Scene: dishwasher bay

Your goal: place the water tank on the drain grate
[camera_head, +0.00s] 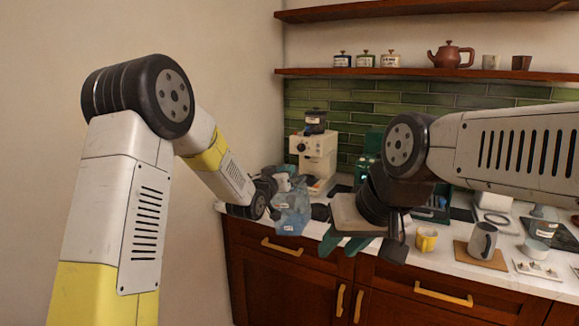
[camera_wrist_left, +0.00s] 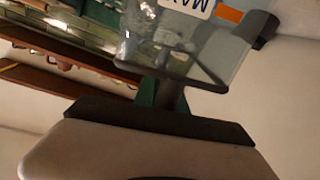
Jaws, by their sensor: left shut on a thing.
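The water tank (camera_head: 291,214) is a clear bluish vessel with a white label, held upright or nearly so near the counter's left front edge. In the left wrist view the tank (camera_wrist_left: 175,45) shows a label, an orange strip and a dark base edge. My left gripper (camera_head: 272,193) is shut on the tank; its fingers show against the tank in the left wrist view. My right gripper (camera_head: 360,245), with teal fingers, is apart from the tank, at the counter's front edge, and looks open and empty. I cannot identify the drain grate with certainty; a dark flat panel (camera_head: 563,238) lies at the far right.
A cream coffee machine (camera_head: 318,155) stands behind the tank. A yellow cup (camera_head: 426,240) and a grey mug (camera_head: 483,240) on a wooden board stand right of my right gripper. Shelves above hold a teapot (camera_head: 451,55) and jars. The counter is crowded.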

